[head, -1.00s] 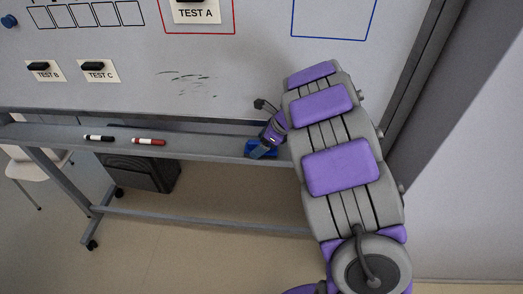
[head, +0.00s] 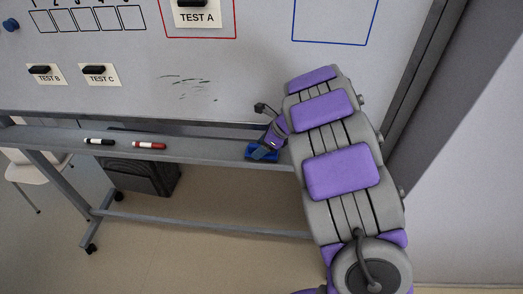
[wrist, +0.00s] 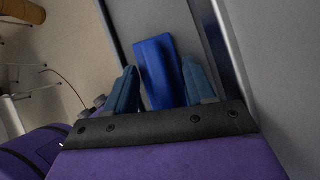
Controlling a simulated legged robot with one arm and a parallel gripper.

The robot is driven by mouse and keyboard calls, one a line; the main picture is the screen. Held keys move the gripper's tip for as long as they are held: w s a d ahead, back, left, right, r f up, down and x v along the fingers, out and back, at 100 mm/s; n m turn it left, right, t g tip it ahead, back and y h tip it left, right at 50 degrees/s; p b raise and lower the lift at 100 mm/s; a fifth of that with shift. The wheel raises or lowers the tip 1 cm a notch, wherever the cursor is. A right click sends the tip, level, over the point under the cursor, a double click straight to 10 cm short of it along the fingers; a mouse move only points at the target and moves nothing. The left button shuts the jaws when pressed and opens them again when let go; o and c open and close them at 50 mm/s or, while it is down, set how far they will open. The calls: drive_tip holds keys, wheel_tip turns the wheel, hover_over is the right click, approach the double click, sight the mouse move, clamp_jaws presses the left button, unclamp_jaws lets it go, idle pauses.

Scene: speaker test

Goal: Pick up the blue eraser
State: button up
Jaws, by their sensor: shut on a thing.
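The blue eraser (head: 254,157) is at the right part of the whiteboard's tray, close to my arm. My gripper (head: 264,153) reaches down to it from the right and partly covers it. In the wrist view the eraser (wrist: 157,72) stands out as a bright blue block between the two blue-grey fingers of my gripper (wrist: 159,88). The fingers are shut on it. The eraser appears at or very near the tray; I cannot tell whether it touches the tray.
The tray (head: 200,152) runs along the board's bottom edge. A black marker (head: 99,142) and a red marker (head: 149,145) lie on it to the left. The whiteboard (head: 240,75) stands right behind.

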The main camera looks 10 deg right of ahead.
sight(254, 144)
drive_tip(key=shift+r, duration=0.2)
drive_tip(key=shift+c, duration=0.6)
drive_tip(key=shift+r+p, duration=0.55)
drive_tip(key=shift+r, duration=0.2)
wheel_tip(254, 144, up, 2)
drive_tip(key=shift+r+p, duration=0.1)
drive_tip(key=shift+p, duration=0.45)
drive_tip(key=s+d+p, duration=0.2)
drive_tip(key=s, duration=1.3)
drive_tip(key=shift+s+d+r, duration=0.35)
drive_tip(key=shift+d+r, duration=0.05)
drive_tip(key=shift+r, duration=0.05)
drive_tip(key=o, duration=0.5)
drive_tip(key=c, duration=0.3)
